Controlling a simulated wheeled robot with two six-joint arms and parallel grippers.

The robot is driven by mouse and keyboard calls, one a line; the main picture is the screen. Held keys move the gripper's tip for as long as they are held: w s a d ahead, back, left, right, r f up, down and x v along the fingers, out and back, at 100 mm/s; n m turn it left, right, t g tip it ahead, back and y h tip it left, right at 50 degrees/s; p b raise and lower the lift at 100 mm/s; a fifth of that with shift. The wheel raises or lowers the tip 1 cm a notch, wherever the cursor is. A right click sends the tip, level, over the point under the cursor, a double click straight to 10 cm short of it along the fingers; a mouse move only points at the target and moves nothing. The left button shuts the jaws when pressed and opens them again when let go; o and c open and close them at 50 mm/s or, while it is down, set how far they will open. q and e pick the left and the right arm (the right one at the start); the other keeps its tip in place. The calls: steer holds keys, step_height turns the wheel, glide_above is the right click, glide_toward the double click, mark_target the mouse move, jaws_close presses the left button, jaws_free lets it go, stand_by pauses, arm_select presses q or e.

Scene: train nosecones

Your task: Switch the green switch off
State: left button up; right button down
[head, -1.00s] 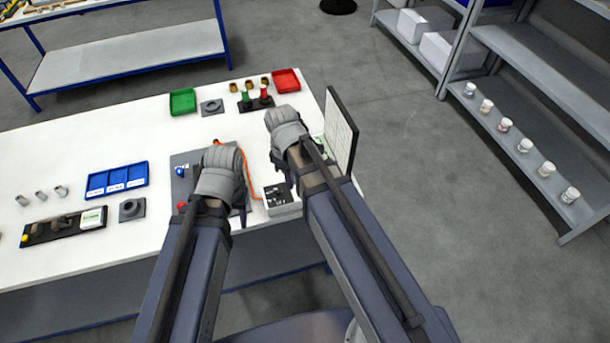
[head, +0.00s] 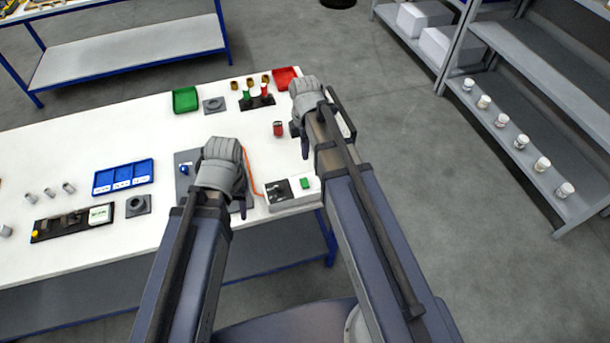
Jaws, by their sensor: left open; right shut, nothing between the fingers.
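The green switch (head: 305,183) is a small green patch on top of a light grey box (head: 312,193) near the table's front right edge. A dark panel (head: 279,191) sits beside it on the same box. Whether the switch is on or off is too small to tell. My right gripper (head: 301,140) is shut and empty, beyond the box and apart from the switch. My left gripper (head: 242,207) is open and empty, left of the box over a grey plate (head: 184,188). Its hand hides part of that plate.
An orange cable (head: 249,166) runs to the box. A red can (head: 278,129) stands near my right gripper. Green (head: 185,100) and red (head: 285,75) trays lie farther back.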

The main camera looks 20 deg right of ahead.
mark_target(305, 184)
steer(key=shift+f, duration=0.1)
step_height(305, 184, down, 14)
steer(key=b, duration=1.4)
